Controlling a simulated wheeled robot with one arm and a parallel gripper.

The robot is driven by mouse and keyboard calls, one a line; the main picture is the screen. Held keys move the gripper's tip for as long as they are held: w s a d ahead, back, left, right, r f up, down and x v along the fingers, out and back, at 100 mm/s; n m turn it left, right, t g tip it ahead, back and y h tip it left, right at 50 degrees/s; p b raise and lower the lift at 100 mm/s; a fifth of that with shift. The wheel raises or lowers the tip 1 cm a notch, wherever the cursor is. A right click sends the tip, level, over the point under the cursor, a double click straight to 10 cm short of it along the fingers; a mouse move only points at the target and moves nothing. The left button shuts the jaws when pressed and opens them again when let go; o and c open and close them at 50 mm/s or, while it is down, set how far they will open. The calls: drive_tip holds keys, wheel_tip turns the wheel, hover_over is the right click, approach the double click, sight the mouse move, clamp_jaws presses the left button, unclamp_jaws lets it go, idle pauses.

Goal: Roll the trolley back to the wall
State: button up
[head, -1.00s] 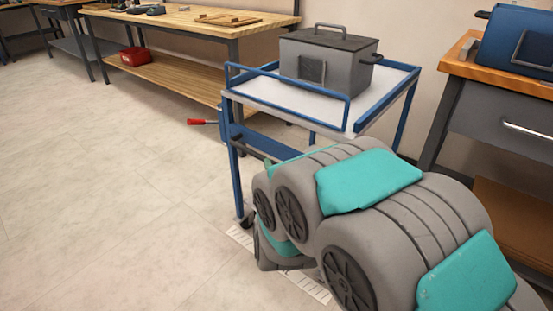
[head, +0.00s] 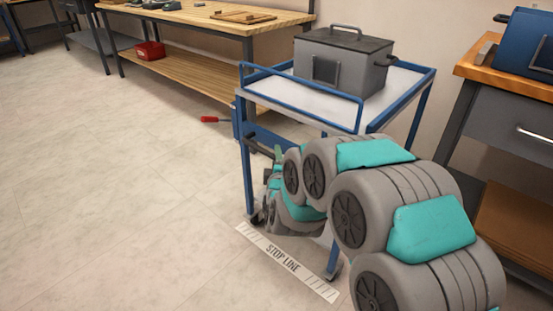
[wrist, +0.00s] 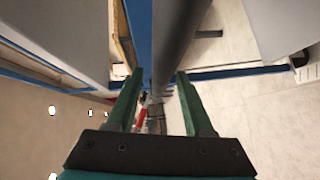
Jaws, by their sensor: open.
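The trolley (head: 359,115) has a blue frame and a pale top carrying a grey lidded box (head: 340,62). It stands upright, its near wheels beside the stop line (head: 285,262) on the floor. A dark bar, apparently its handle (head: 261,145), sticks out at the near side. My gripper (head: 277,158) is beside this bar, partly hidden by my arm. In the wrist view my gripper's green fingers (wrist: 158,76) are open, with a dark grey bar and a blue post showing between and beyond them. I cannot tell whether they touch the bar.
A wooden workbench (head: 215,20) with a red bin (head: 150,50) on its lower shelf stands along the wall at the left. Another bench (head: 480,75) with a blue case (head: 522,45) stands at the right. A red-handled item (head: 215,119) is left of the trolley. Left floor is clear.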

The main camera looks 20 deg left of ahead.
drive_tip(key=shift+c, duration=0.4)
clamp_jaws()
idle(0.9)
